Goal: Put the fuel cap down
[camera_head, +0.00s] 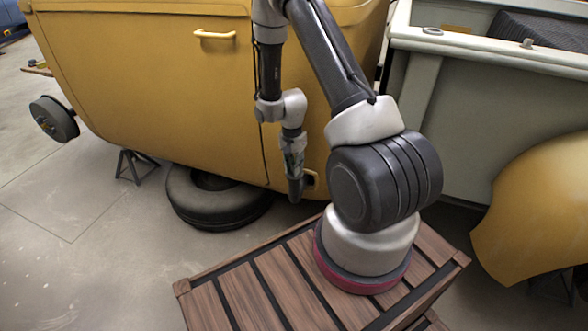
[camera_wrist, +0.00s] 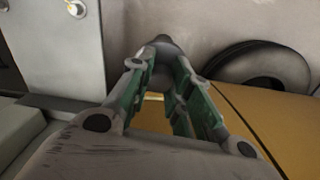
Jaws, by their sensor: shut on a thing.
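My gripper (camera_head: 293,165) hangs down beside the lower side of a yellow car body (camera_head: 130,80). It is shut on a dark grey, rounded piece, the fuel cap (camera_head: 296,188), which sticks out past the fingertips. In the wrist view the green-padded fingers of my gripper (camera_wrist: 165,75) close in on the cap (camera_wrist: 178,58); the fingers hide part of it. The cap is in the air, in front of the car's lower edge in the head view. I cannot tell whether it touches the car.
A tyre (camera_head: 205,212) lies on the floor under the yellow body, left of my gripper. A stand (camera_head: 128,165) is further left. A grey truck bed (camera_head: 490,105) with a ring (camera_head: 432,31) on its ledge and a yellow fender (camera_head: 545,205) are right.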

